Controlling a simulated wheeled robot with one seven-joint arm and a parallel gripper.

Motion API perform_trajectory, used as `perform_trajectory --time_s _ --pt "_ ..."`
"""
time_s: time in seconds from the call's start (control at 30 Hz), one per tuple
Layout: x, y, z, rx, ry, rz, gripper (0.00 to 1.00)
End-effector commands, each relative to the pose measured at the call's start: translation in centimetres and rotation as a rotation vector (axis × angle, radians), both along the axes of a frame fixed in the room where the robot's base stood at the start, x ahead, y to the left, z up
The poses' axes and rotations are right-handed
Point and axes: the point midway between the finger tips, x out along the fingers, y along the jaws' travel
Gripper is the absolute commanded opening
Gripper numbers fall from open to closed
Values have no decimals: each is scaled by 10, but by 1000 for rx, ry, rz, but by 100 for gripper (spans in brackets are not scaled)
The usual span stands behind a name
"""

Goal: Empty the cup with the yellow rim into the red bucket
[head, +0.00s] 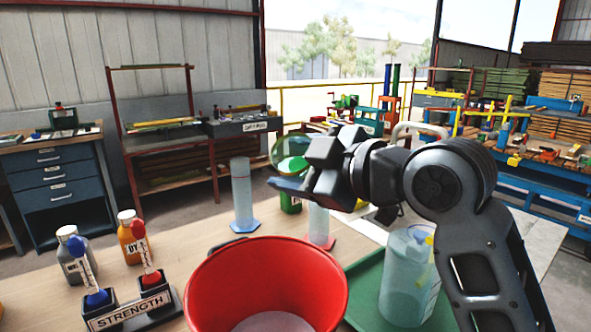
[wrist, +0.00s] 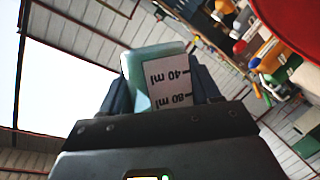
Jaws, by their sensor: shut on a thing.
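My gripper (head: 283,184) is shut on a see-through greenish cup (head: 284,149), which it holds in the air beyond and above the red bucket's far rim. In the wrist view the cup (wrist: 145,72) sits between the fingers, with a white label marked 40 ml and 80 ml upside down. The cup looks tilted. Part of the bucket (wrist: 298,25) shows at the wrist view's upper right.
A large clear jug (head: 405,285) stands on a green tray (head: 366,285) right of the bucket. A strength-labelled stand (head: 128,311) and two bottles, grey (head: 78,262) and orange (head: 133,240), are at left.

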Motion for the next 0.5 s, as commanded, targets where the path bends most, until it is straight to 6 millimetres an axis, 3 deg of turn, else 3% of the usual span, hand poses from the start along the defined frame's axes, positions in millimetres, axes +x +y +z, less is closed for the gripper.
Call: perform_trajectory --time_s 0.5 --pt "0 0 -5 -40 -84 0 29"
